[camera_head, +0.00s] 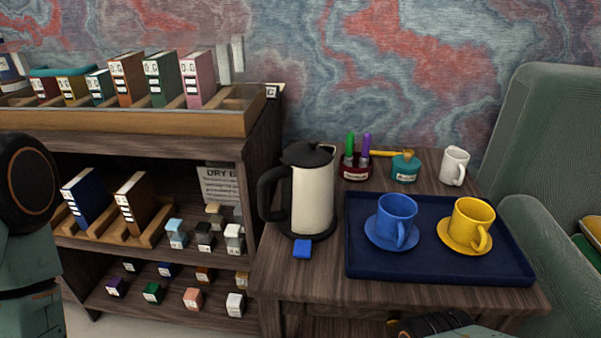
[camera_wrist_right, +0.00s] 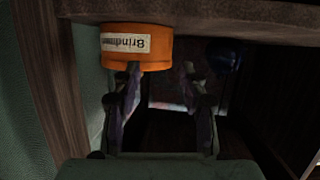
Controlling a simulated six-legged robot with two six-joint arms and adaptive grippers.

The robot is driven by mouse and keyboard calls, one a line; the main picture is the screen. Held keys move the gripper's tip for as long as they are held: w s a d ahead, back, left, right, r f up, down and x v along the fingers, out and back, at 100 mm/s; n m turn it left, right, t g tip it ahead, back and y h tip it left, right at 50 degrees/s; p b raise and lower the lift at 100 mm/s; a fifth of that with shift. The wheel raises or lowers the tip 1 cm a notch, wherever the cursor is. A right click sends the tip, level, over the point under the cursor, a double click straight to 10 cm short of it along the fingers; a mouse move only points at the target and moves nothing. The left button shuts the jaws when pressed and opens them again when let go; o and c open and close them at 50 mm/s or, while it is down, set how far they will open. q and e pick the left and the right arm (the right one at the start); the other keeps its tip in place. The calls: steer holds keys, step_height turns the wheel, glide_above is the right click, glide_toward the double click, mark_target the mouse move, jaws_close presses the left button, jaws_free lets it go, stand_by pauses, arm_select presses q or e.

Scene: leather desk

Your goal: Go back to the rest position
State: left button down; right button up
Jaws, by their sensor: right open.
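My right gripper (camera_wrist_right: 160,76) is open in the right wrist view, its two fingers spread with nothing between them. An orange container (camera_wrist_right: 137,45) with a white label, seen upside down, is close to the left fingertip; I cannot tell whether they touch. A dark blue object (camera_wrist_right: 224,55) lies to the right of the fingers, in shadow. In the head view, only part of my right arm shows at the bottom edge, low in front of the side table. Part of my left arm shows at the left edge, and its gripper is out of view.
The side table (camera_head: 300,283) holds a kettle (camera_head: 313,195), a small blue block (camera_head: 302,249), a white mug (camera_head: 454,167) and a blue tray (camera_head: 440,270) with a blue cup (camera_head: 396,214) and yellow cup (camera_head: 471,217). A shelf (camera_head: 190,145) stands left, a green armchair (camera_head: 545,130) right.

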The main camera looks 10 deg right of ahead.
steer(key=s+a+r+n+g+y, duration=0.2)
steer(key=s+a+r+g+y, duration=0.1)
steer(key=s+a+r+g, duration=0.4)
steer(key=s+a+r+n+g+y, duration=0.2)
steer(key=s+a+r+g+y, duration=0.1)
steer(key=s+r+g, duration=0.45)
step_height(320, 180, up, 15)
steer(key=s+t+p, duration=0.1)
steer(key=s+p, duration=0.1)
steer(key=p, duration=1.1)
steer(key=shift+s+a+f, duration=0.2)
steer(key=shift+s+a, duration=0.1)
